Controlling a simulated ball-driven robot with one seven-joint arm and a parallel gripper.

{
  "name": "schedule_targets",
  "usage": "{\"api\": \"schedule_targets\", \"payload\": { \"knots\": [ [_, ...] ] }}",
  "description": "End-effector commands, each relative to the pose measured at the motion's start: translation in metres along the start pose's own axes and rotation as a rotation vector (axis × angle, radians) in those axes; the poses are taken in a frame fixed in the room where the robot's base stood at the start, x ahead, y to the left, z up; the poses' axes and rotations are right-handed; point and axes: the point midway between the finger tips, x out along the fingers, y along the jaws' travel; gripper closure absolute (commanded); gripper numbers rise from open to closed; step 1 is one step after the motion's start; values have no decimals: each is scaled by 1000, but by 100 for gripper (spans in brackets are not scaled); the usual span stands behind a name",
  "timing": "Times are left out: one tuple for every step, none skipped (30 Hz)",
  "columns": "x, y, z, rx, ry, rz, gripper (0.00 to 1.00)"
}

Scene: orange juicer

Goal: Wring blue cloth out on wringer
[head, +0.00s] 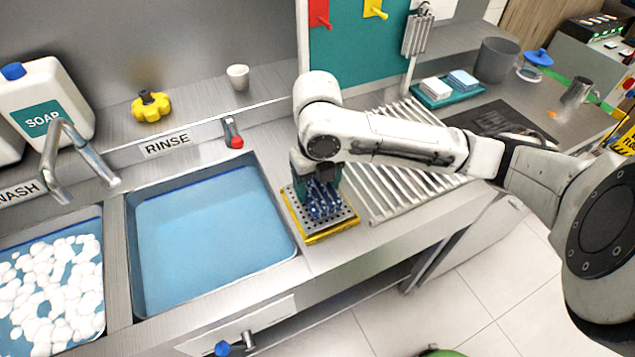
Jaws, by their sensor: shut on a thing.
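My gripper (318,190) points down over the wringer (343,221), a dark perforated plate with a yellow base beside the rinse basin. The gripper is shut on the blue cloth (322,208), which is bunched up under the fingers and looks pressed against the plate. The fingers and arm hide part of the cloth and the back of the wringer.
The rinse basin (205,240) with blue water lies left of the wringer, and the foamy wash basin (50,285) lies further left. A ribbed drainboard (400,190) is to the right. A teal tray (445,98) with folded cloths stands at the back right.

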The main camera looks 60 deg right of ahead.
Motion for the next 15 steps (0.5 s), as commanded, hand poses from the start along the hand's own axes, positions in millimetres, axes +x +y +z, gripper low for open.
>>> {"api": "schedule_targets", "payload": {
  "knots": [
    [0,0,0,0,0,0,53],
    [0,0,0,0,0,0,53],
    [1,0,0,0,0,0,53],
    [1,0,0,0,0,0,53],
    [2,0,0,0,0,0,53],
    [2,0,0,0,0,0,53],
    [2,0,0,0,0,0,53],
    [3,0,0,0,0,0,53],
    [3,0,0,0,0,0,53],
    [4,0,0,0,0,0,53],
    [4,0,0,0,0,0,53],
    [4,0,0,0,0,0,53],
    [5,0,0,0,0,0,53],
    [5,0,0,0,0,0,53],
    [5,0,0,0,0,0,53]
  ]
}}
